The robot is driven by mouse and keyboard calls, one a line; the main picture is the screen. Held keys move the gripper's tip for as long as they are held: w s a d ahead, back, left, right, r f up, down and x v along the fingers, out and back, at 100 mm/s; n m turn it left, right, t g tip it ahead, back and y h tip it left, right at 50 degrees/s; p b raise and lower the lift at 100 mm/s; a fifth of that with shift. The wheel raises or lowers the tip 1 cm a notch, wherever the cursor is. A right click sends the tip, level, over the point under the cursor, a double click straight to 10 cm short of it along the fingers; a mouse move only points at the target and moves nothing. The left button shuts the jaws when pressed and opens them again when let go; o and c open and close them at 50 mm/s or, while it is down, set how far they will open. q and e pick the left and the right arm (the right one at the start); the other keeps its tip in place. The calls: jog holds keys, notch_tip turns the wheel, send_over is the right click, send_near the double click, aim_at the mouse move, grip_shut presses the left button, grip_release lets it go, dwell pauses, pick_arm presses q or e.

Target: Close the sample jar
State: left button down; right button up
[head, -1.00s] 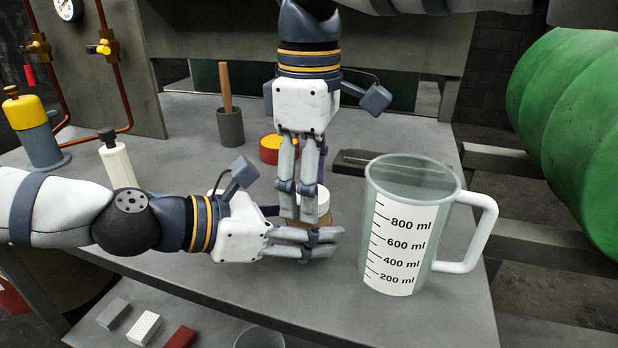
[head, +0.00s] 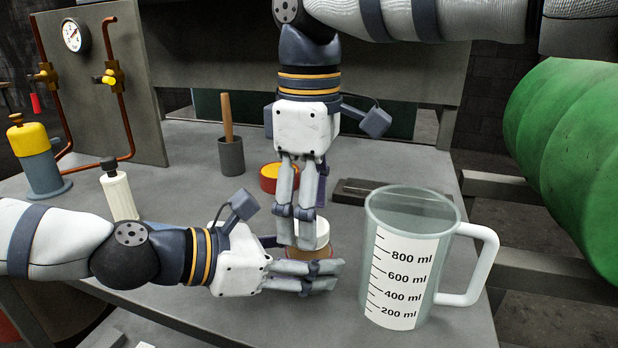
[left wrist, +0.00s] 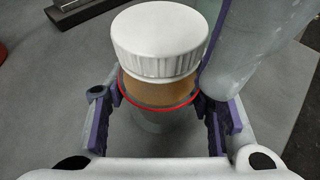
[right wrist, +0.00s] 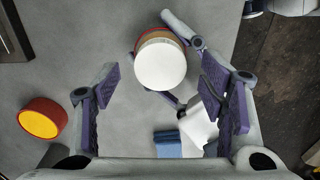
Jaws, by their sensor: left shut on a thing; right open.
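The sample jar (left wrist: 152,88) stands upright, with brown contents and a red ring around it. A white ribbed lid (left wrist: 160,42) sits on its mouth; how tightly cannot be told. In the head view the jar (head: 322,254) and lid (head: 322,234) are partly hidden by my fingers. My left gripper (head: 322,277) is shut on the jar from the left, its fingers around the body. My right gripper (head: 297,236) points down at the lid. In the right wrist view it is open, with the lid (right wrist: 160,67) beyond its fingers and apart from them.
A large measuring jug (head: 395,290) stands close on the right. Behind are a red-and-yellow round container (head: 270,178), a mortar with pestle (head: 231,157) and a dark flat block (head: 362,190). A white bottle (head: 118,195) stands behind my left arm. The bench (head: 180,180) is clear around the mortar.

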notch_tip(320, 180, up, 11)
jog(key=shift+f, duration=0.1)
pick_arm(q)
jog(key=c, duration=0.7)
grip_release()
jog(key=shift+a, duration=0.1)
jog(key=v, duration=1.1)
jog(key=shift+r, duration=0.2)
jog(key=shift+s+a+r, duration=0.1)
jog(key=shift+s+a, duration=0.15)
jog(key=shift+a, duration=0.05)
